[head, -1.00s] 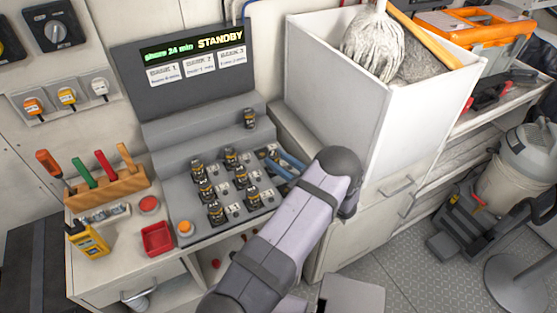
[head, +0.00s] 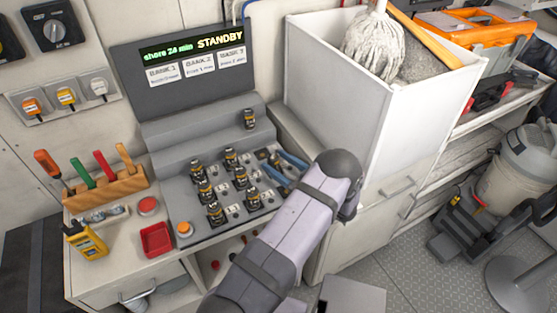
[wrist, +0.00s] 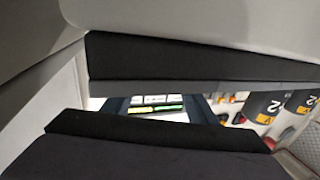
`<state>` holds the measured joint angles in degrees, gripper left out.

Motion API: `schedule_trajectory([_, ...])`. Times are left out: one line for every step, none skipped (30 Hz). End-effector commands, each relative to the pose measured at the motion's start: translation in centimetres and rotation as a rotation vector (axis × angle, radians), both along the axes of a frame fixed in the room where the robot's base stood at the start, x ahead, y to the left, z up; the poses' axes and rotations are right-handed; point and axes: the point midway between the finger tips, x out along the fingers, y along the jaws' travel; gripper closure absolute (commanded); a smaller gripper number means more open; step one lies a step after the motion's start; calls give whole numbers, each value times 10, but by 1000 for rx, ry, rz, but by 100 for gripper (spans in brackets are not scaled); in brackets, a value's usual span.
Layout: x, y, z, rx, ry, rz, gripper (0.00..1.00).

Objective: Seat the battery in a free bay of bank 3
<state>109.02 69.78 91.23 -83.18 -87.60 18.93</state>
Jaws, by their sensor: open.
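A dark battery with a yellow band (head: 249,119) stands upright on the raised ledge of the grey console. Several similar batteries stand in bays below: one column on the left (head: 206,191) and one in the middle (head: 240,177). My gripper (head: 270,163) is open over the right column, its blue-grey fingers spread. The fingers and arm partly hide that column, and I cannot tell whether a battery is in it. In the wrist view the dark finger pads (wrist: 200,67) stand apart with no battery seen between them. Batteries (wrist: 263,106) show at the right there.
The display (head: 195,45) reads STANDBY above three bank labels. A white bin with a mop (head: 335,80) stands close right of my arm. A tool rack (head: 108,187), red tray (head: 157,239), yellow meter (head: 88,241) and buttons sit left of the bays.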

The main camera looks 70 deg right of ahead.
Motion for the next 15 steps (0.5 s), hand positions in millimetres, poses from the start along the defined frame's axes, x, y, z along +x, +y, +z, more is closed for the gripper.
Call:
schedule_trajectory([0,0,1,-1,0,0,48])
schedule_trajectory([0,0,2,-1,0,0,48])
schedule_trajectory([0,0,3,-2,0,0,48])
schedule_trajectory([0,-1,5,-2,0,0,48])
schedule_trajectory([0,-1,7,-2,0,0,48])
schedule_trajectory([0,-1,9,-2,0,0,48])
schedule_trajectory([0,-1,12,-3,0,0,48])
schedule_trajectory([0,-1,15,-3,0,0,48])
schedule_trajectory([0,-1,19,-3,0,0,48])
schedule_trajectory([0,-1,23,-3,0,0,48])
schedule_trajectory([0,0,26,-3,0,0,48])
schedule_trajectory([0,-1,32,-5,0,0,48])
schedule_trajectory([0,-1,36,-5,0,0,48])
schedule_trajectory([0,-1,40,-5,0,0,48])
schedule_trajectory([0,-1,46,-4,0,0,48])
